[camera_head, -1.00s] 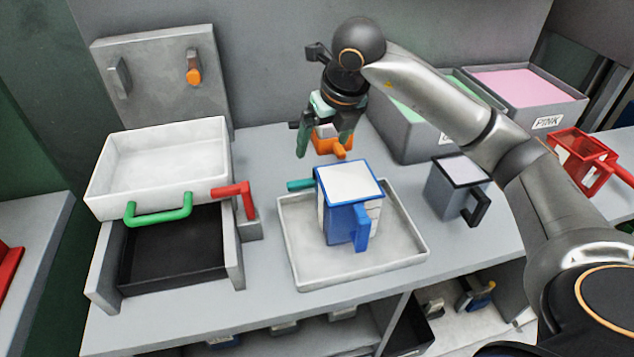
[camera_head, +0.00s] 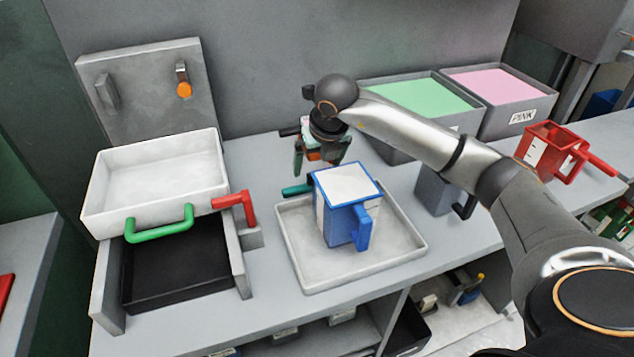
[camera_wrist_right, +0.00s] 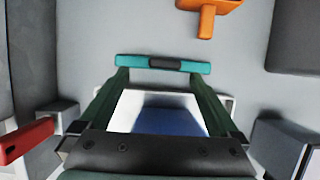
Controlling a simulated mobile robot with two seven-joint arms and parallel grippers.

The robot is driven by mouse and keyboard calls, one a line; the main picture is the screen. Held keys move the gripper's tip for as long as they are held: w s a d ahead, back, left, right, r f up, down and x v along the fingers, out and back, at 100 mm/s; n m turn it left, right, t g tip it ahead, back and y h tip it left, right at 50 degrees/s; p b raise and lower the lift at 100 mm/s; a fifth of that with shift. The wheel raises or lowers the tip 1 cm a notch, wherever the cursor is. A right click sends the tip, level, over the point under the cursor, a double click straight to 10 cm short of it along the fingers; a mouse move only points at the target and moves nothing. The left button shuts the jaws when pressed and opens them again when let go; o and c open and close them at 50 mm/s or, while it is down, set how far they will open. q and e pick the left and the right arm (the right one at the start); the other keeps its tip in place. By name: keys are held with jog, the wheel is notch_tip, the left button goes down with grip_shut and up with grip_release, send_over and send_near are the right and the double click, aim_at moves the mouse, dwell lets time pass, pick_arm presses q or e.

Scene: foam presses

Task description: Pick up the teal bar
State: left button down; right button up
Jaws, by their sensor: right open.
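The teal bar (camera_head: 296,190) shows in the head view just behind the blue-trimmed pitcher (camera_head: 338,215), which hides part of it. In the right wrist view the whole teal bar (camera_wrist_right: 135,61) lies crosswise, with a dark grip at its middle. My right gripper (camera_head: 317,170) is open and empty, pointing down above and behind the pitcher. In the wrist view its two fingertips (camera_wrist_right: 160,76) are spread, and the bar appears across them. I cannot tell whether they touch it. My left gripper is not in view.
The pitcher stands in a white tray (camera_head: 300,275). A white box with a green handle (camera_head: 160,224) and a red handle (camera_head: 235,205) are left. An orange object (camera_wrist_right: 208,15) is near the bar. Green and pink foam bins (camera_head: 500,120) stand back right, with a red pitcher (camera_head: 548,150).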

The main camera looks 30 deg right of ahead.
aim_at(304, 188)
jog(key=shift+d+p+x, duration=0.15)
jog(key=shift+d+x, duration=0.05)
jog(key=shift+x, duration=1.15)
jog(key=shift+d+p+x, duration=0.15)
jog(key=shift+d+x, duration=0.05)
jog(key=shift+x, duration=1.15)
jog(key=shift+w+r, duration=0.15)
jog(key=c, duration=1.5)
